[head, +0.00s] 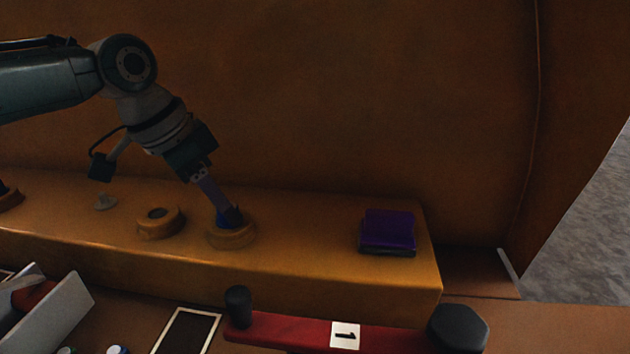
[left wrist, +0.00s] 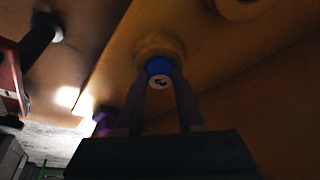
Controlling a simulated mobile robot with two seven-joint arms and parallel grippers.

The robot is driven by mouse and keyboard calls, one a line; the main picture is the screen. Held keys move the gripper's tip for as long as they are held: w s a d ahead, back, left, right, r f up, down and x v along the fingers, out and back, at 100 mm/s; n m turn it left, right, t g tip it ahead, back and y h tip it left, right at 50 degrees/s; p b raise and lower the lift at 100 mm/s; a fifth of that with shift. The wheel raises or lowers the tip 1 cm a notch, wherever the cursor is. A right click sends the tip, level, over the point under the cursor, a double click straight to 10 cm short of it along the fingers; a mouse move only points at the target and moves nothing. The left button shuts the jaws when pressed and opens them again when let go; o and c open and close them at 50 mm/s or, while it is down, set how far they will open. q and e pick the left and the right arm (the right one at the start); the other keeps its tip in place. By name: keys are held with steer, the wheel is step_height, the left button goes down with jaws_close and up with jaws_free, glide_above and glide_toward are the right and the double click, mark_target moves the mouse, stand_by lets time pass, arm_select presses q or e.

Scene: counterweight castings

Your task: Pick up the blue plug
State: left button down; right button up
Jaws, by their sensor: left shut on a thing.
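The blue plug (head: 231,217) is at a round orange boss (head: 231,240) on the orange ledge in the head view. In the left wrist view the blue plug (left wrist: 159,67) shows a white top with a dark mark, in front of the round boss (left wrist: 160,45). My left gripper (head: 226,208) reaches down at a tilt, its fingers shut on the plug from both sides. In the left wrist view the fingers of my left gripper (left wrist: 160,82) flank it. Whether the plug is still seated in the boss I cannot tell. My right gripper is not in view.
A second boss with a dark hole (head: 158,221) and a small grey piece (head: 105,201) are to the left. A purple block (head: 388,231) stands to the right on the ledge. A red bar marked 1 (head: 300,332) and a grey bin (head: 52,310) are in front.

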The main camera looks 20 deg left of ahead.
arm_select(q)
steer(key=shift+r, duration=0.1)
step_height(320, 180, up, 10)
steer(key=p, duration=0.8)
steer(key=shift+s, duration=0.1)
